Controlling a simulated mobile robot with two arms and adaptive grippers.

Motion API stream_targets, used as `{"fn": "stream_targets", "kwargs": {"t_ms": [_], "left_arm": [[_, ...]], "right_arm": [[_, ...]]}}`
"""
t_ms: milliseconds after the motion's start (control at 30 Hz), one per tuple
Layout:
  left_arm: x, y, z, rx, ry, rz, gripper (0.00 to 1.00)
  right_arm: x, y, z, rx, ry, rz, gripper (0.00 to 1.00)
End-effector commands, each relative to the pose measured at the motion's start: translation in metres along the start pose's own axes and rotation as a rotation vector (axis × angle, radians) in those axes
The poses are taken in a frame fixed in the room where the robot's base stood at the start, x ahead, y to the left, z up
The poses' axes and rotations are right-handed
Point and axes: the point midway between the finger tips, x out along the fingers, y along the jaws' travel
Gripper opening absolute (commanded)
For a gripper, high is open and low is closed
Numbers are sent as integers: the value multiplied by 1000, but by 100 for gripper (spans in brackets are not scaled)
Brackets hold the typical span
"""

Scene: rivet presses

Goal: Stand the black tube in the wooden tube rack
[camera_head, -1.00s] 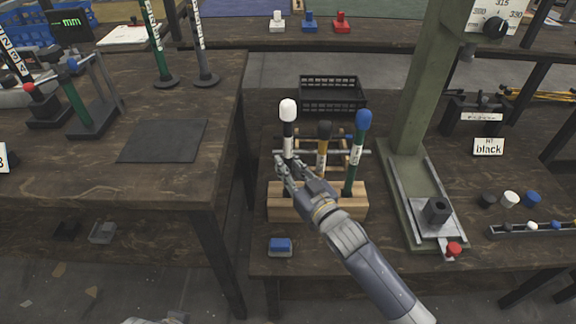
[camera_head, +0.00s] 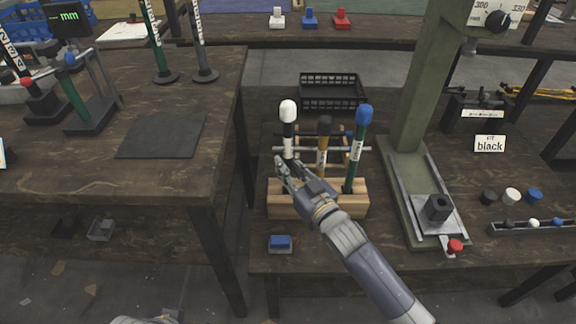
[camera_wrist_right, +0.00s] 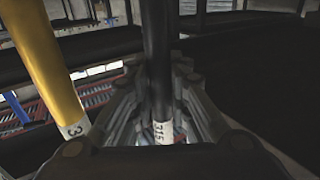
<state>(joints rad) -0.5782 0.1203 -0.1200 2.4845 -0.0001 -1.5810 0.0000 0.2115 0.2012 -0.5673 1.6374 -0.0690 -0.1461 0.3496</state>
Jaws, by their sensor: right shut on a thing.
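The black tube (camera_head: 288,145) has a white cap and a white label, and is upright at the left end of the wooden tube rack (camera_head: 318,208). My right gripper (camera_head: 285,170) is shut around its lower part, just above the rack. The right wrist view also shows the black tube (camera_wrist_right: 158,60) between the fingers, with a label reading 315. The fingers partly hide its lower end, so I cannot tell how deep it sits. A yellow tube (camera_head: 322,158) with a dark cap and a green tube (camera_head: 356,160) with a blue cap stand in the rack beside it.
A green press (camera_head: 410,120) stands right of the rack. A small blue block in a grey holder (camera_head: 280,243) lies in front of the rack. A black crate (camera_head: 332,92) is behind. The left table has a dark mat (camera_head: 163,138) and a gap separates the tables.

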Motion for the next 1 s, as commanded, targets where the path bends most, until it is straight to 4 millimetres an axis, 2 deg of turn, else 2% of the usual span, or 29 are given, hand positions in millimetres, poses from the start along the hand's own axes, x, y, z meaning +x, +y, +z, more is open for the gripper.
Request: {"fn": "stream_targets", "kwargs": {"t_ms": [867, 900, 967, 1000], "left_arm": [[16, 0, 6, 0, -6, 0, 46], [15, 0, 6, 0, -6, 0, 46], [15, 0, 6, 0, -6, 0, 46], [15, 0, 6, 0, -6, 0, 46]], "right_arm": [[0, 0, 22, 0, 2, 0, 0], [0, 0, 20, 0, 2, 0, 26], [0, 0, 20, 0, 2, 0, 40], [0, 0, 20, 0, 2, 0, 40]]}}
